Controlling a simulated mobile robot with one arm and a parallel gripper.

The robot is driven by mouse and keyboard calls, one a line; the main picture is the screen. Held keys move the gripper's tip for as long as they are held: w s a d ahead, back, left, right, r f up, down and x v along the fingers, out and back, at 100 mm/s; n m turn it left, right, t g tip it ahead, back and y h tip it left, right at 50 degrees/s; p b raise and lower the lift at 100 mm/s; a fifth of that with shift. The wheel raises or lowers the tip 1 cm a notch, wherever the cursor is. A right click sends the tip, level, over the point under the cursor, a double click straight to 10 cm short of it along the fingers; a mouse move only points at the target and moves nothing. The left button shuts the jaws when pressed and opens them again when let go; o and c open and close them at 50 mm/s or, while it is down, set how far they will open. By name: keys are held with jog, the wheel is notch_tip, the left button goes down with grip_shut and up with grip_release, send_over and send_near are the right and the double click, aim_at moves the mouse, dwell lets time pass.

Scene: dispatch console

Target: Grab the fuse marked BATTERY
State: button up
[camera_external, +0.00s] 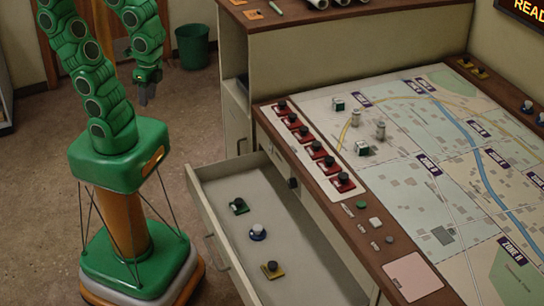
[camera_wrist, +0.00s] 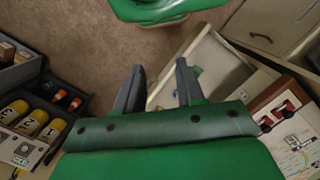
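The open drawer (camera_external: 208,205) holds three small fuse-like pieces: a green-based one with a dark top (camera_external: 239,206), a blue-based one with a white top (camera_external: 258,232) and a yellow-based one with a dark top (camera_external: 271,268). I cannot read a BATTERY marking on any of them. My gripper (camera_external: 147,97) hangs above the floor, left of the drawer and well apart from it. In the wrist view my gripper (camera_wrist: 160,68) has its fingers apart with nothing between them. The drawer (camera_wrist: 208,47) shows there behind the right finger, its contents mostly hidden.
The map console (camera_external: 375,255) stands right of the drawer, with several red-based switches (camera_external: 304,131) along its edge. A cabinet (camera_external: 237,115) stands behind, and a green bin (camera_external: 192,46) at the back. The wrist view shows a dark case (camera_wrist: 70,98) with yellow cylinders at left.

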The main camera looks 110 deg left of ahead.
jog(key=shift+o, duration=0.4)
jog(key=o, duration=0.3)
jog(key=shift+o, duration=0.2)
